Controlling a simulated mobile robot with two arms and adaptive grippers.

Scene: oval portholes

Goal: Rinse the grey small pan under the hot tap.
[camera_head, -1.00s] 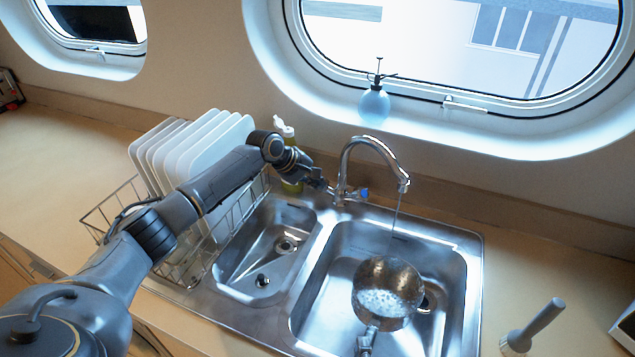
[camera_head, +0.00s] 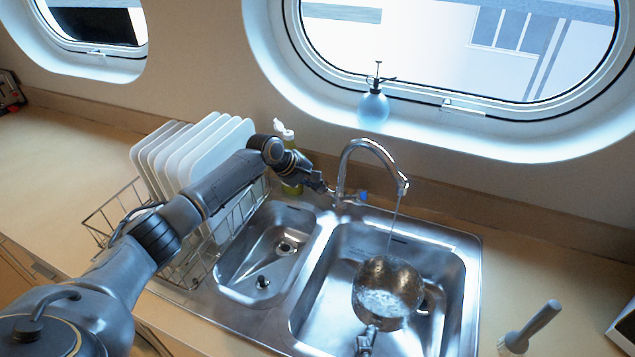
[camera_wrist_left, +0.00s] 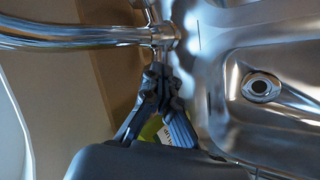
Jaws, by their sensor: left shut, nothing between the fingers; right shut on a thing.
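The grey small pan (camera_head: 388,290) is held tilted over the right sink basin, with a thin stream from the tap (camera_head: 372,146) running into it and wet, pale patches inside. My right gripper (camera_head: 367,341) is at the bottom edge, shut on the pan's handle; most of it is out of frame. My left gripper (camera_head: 328,191) is shut and empty at the left side of the tap's base. In the left wrist view, its closed fingers (camera_wrist_left: 160,78) are by the metal tap fitting (camera_wrist_left: 163,36); contact is unclear. The hot handle is hidden behind the fingers.
A dish rack (camera_head: 208,250) with white plates stands left, under my left arm. A green bottle (camera_head: 292,185) is behind my left gripper. The small left basin (camera_head: 255,265) is free.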

